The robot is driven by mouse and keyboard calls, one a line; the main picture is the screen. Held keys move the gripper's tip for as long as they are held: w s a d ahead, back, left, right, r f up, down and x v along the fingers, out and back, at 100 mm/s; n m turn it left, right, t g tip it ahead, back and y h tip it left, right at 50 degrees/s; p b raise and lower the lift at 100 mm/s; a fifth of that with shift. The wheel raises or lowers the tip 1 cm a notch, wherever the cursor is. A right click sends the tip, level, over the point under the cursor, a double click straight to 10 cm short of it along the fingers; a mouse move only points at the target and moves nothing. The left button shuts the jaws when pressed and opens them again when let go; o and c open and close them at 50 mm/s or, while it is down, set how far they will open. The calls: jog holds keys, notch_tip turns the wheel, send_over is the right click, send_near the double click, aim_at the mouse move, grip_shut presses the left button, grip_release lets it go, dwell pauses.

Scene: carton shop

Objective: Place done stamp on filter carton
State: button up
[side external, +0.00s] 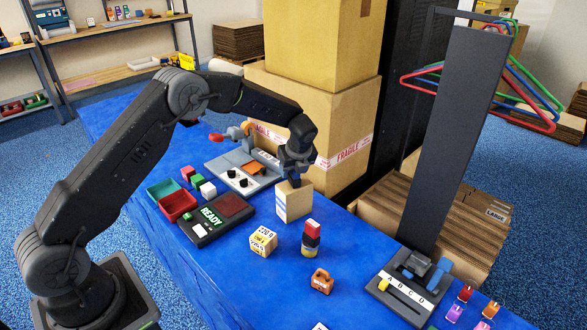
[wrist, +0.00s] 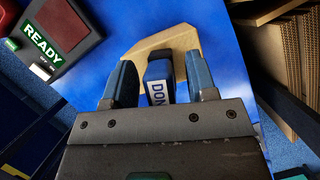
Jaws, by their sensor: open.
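A tan carton (side external: 295,205) with a pale label on its side stands on the blue table below my gripper; its label is too small to read, so I take it as the filter carton. Its top (wrist: 151,49) also shows in the wrist view. The done stamp (wrist: 158,75), dark blue with a white label reading "DON", is over the carton top, between my gripper's two blue fingers (wrist: 159,66). Gaps show on both sides of it. My gripper (side external: 294,178) is open and points down. Whether the stamp's base touches the carton is hard to tell.
A READY panel (side external: 228,209), red bin (side external: 178,205) and green bin (side external: 163,189) are left. A yellow box (side external: 263,241), stacked blocks (side external: 311,237) and orange block (side external: 321,281) stand in front. Large FRAGILE boxes (side external: 335,120) rise behind.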

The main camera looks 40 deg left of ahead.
jog(key=v, duration=1.2)
jog(key=shift+r, duration=0.2)
jog(key=s+d+r+n+t+h, duration=0.1)
jog(key=s+d+r+n, duration=0.1)
jog(key=s+r+n, duration=0.6)
jog(key=s+d+r+n+t+h, duration=0.1)
jog(key=s+d+r+n, duration=0.15)
jog(key=s+r, duration=0.5)
jog(key=s+d+f+n+t+h, duration=0.1)
jog(key=s+f+n, duration=0.1)
jog(key=s+n, duration=0.4)
jog(key=s+d+f+n+h, duration=0.1)
jog(key=s+n, duration=0.5)
jog(key=s, duration=0.7)
jog(key=shift+s+f+t, duration=0.3)
jog(key=shift+f+t, duration=0.1)
jog(key=shift+f, duration=0.15)
